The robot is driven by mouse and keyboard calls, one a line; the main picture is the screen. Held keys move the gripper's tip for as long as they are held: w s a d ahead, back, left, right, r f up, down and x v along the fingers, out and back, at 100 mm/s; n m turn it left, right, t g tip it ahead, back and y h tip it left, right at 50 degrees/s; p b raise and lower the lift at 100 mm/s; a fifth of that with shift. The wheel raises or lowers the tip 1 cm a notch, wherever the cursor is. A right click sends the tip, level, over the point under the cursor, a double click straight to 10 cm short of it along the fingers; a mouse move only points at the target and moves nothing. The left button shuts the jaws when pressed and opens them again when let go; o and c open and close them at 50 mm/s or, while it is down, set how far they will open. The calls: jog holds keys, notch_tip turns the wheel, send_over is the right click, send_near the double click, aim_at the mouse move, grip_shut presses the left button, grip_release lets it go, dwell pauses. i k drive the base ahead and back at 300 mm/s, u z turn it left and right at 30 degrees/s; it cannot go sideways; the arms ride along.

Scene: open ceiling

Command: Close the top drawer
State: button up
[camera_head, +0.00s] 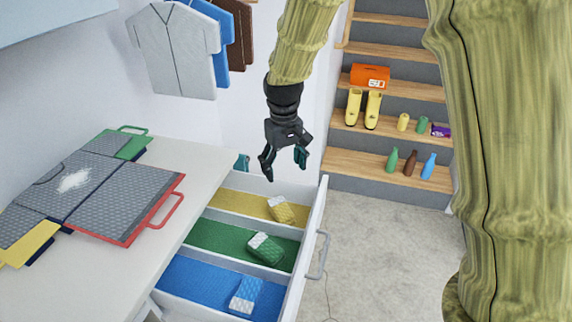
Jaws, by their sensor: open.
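The top drawer (312,235) is pulled out from under the white counter, with its front panel on the right side. A grey bar handle (320,254) is on the outside of that panel. Inside are yellow, green and blue compartments, each with a small block-like item: yellow (280,210), green (265,249) and blue (246,294). My gripper (285,166) is open and empty. It points down over the far end of the drawer, and it appears apart from the front panel and handle.
Shirts (177,50) hang on the wall. Wooden shelves (385,170) with bottles and yellow boots stand at the back right. The floor (400,260) right of the drawer is clear.

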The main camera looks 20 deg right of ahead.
aim_at(201, 281)
jog(key=k, duration=0.9)
